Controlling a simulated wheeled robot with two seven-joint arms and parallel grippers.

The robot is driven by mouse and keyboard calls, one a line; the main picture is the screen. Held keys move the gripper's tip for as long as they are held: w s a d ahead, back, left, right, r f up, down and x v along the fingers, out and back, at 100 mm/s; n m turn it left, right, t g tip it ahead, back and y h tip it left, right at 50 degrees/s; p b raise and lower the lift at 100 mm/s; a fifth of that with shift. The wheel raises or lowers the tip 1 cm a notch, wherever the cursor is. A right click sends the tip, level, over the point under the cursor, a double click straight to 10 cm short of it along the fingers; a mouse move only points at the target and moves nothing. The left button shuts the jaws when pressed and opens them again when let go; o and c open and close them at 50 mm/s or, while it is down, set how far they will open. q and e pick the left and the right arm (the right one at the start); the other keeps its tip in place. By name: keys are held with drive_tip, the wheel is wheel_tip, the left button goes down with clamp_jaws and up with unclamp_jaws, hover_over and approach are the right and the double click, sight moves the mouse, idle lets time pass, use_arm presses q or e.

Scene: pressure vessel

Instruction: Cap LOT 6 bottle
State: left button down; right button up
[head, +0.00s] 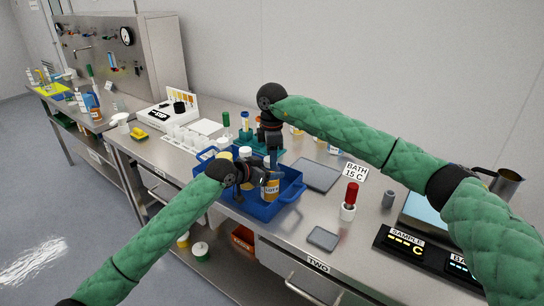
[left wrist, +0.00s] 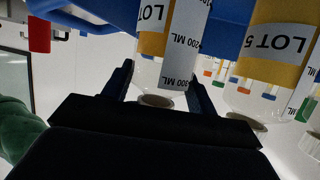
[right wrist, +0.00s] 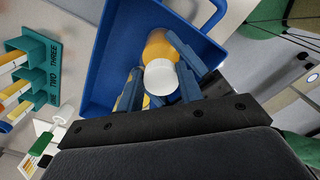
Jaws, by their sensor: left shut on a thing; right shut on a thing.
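My right gripper (head: 272,153) is directly above, pointing down. In the right wrist view it is shut on a white cap (right wrist: 160,77), over an amber-labelled bottle (right wrist: 158,46). Whether cap and bottle touch is hidden.
A LOT 5 bottle (left wrist: 283,42) stands close beside the held one. Other bottles stand in the tray's left part. A teal rack (head: 246,135) is behind the tray. A grey mat (head: 317,174) and a red-topped bottle (head: 349,200) are to the right.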

drive_tip(key=m, duration=0.4)
drive_tip(key=shift+s+a+m, duration=0.2)
drive_tip(key=shift+a+m, duration=0.05)
drive_tip(key=shift+m, duration=0.15)
drive_tip(key=shift+d+m, duration=0.15)
drive_tip(key=shift+m, duration=0.85)
drive_tip(key=o, duration=1)
drive_tip(key=shift+c, duration=0.2)
drive_tip(key=shift+r, duration=0.15)
drive_tip(key=shift+r, duration=2.15)
drive_tip(key=shift+c, duration=0.2)
